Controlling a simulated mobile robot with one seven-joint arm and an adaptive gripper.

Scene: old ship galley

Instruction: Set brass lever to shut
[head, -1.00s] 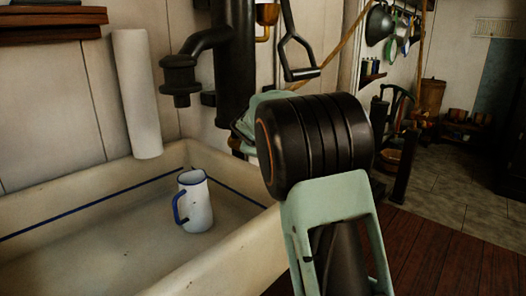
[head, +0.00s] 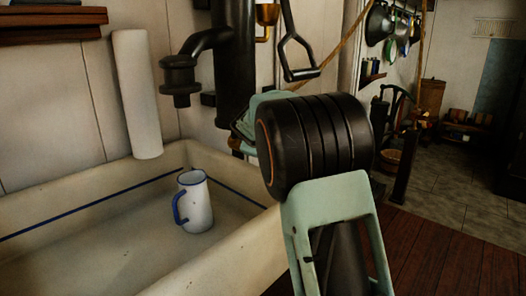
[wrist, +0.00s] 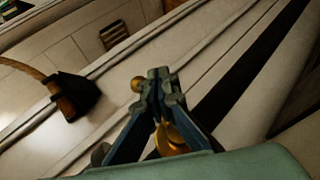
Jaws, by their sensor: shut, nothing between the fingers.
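In the wrist view my gripper (wrist: 160,76) is shut and empty, with its fingertips together. Brass-coloured metal, seemingly part of the brass lever (wrist: 176,136), shows between and behind the finger links. A small round brass knob (wrist: 137,84) shows just left of the fingertips. I cannot tell whether the knob and the lower brass part are joined, or whether the fingers touch them. The lever's setting cannot be read.
A pale sink (head: 70,213) holds a white jug with a blue handle (head: 196,205). A black pump (head: 232,70) with a spout stands behind it, and a dark hanging handle (head: 298,60) is close to my arm. A white roll (head: 137,95) is at the wall. Wooden floor lies open at right.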

